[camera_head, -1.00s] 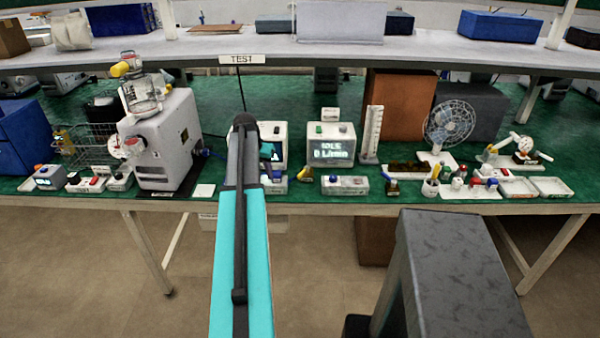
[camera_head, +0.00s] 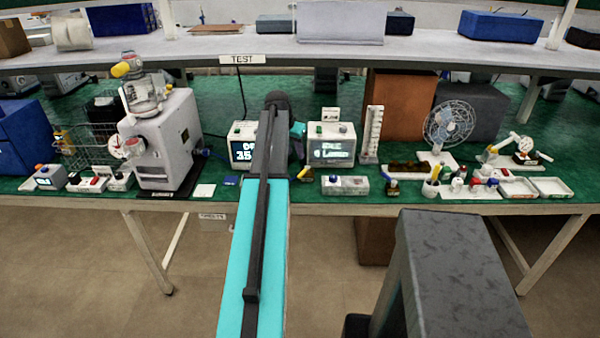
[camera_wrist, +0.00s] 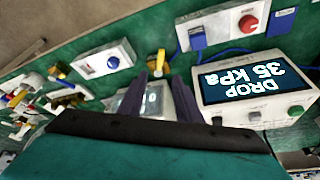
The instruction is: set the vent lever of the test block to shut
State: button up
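My gripper (camera_wrist: 158,82) is open and empty in the wrist view, its two dark fingers apart. A small yellow lever-like piece (camera_wrist: 158,62) shows just beyond the fingertips; it also stands on the bench front in the head view (camera_head: 305,174). A pale block with a blue knob (camera_wrist: 103,64) lies beside it, also in the head view (camera_head: 345,185). A grey block with a red knob and blue parts (camera_wrist: 236,24) is on its other side. I cannot tell for sure which piece is the test block's vent lever, or its setting. In the head view my arm hides the fingers.
A display box reading DROP 35 kPa (camera_wrist: 256,88) and a second display box (camera_head: 331,146) stand behind the small blocks. A TEST sign (camera_head: 242,59) hangs from the shelf (camera_head: 230,45). A grey pump (camera_head: 168,140) stands left, a fan (camera_head: 448,124) right.

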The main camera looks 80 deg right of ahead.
aim_at(302, 173)
jog(key=shift+p+x, duration=1.8)
jog(key=shift+x, duration=4.75)
